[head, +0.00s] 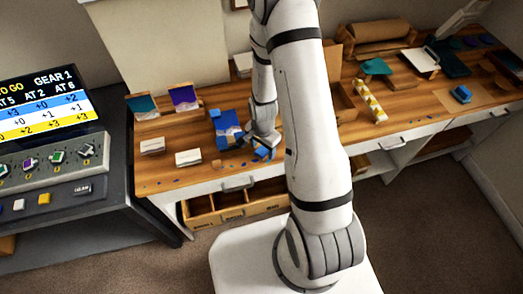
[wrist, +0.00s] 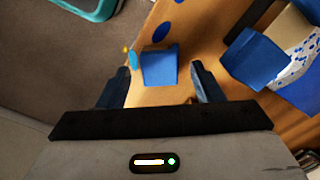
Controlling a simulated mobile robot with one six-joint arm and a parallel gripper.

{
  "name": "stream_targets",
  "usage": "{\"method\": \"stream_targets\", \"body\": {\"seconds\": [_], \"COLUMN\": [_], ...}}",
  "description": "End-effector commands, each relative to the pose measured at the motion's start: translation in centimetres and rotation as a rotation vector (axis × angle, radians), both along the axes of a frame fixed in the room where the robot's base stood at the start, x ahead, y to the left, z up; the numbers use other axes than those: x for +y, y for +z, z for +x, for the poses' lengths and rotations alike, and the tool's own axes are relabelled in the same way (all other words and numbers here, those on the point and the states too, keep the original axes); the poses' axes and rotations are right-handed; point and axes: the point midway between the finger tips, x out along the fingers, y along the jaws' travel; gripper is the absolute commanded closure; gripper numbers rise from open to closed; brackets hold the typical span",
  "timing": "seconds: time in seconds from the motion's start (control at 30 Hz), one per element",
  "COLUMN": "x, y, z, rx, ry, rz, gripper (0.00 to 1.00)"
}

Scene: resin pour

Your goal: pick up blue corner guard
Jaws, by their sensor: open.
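A small blue block-like piece (wrist: 159,70), which looks like the blue corner guard, lies on the wooden bench in the wrist view. My gripper (wrist: 160,85) is open, with one dark finger on each side of this piece and gaps on both sides. It holds nothing.
A larger blue item with a speckled white part (head: 228,125) stands just left of my gripper; its blue part also shows in the wrist view (wrist: 255,60). A drawer (head: 230,206) stands open below.

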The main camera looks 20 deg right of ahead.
Motion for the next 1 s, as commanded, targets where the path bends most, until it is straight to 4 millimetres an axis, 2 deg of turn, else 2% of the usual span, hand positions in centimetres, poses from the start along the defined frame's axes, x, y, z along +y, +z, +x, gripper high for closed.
{"method": "stream_targets", "body": {"seconds": [0.1, 0.67, 1.0], "x": [0.02, 0.08, 0.07], "y": [0.01, 0.03, 0.26], "z": [0.01, 0.01, 0.03], "rx": [0.0, 0.0, 0.0], "ry": [0.001, 0.002, 0.002], "rz": [0.0, 0.0, 0.0], "gripper": [0.4, 0.86, 0.87]}}
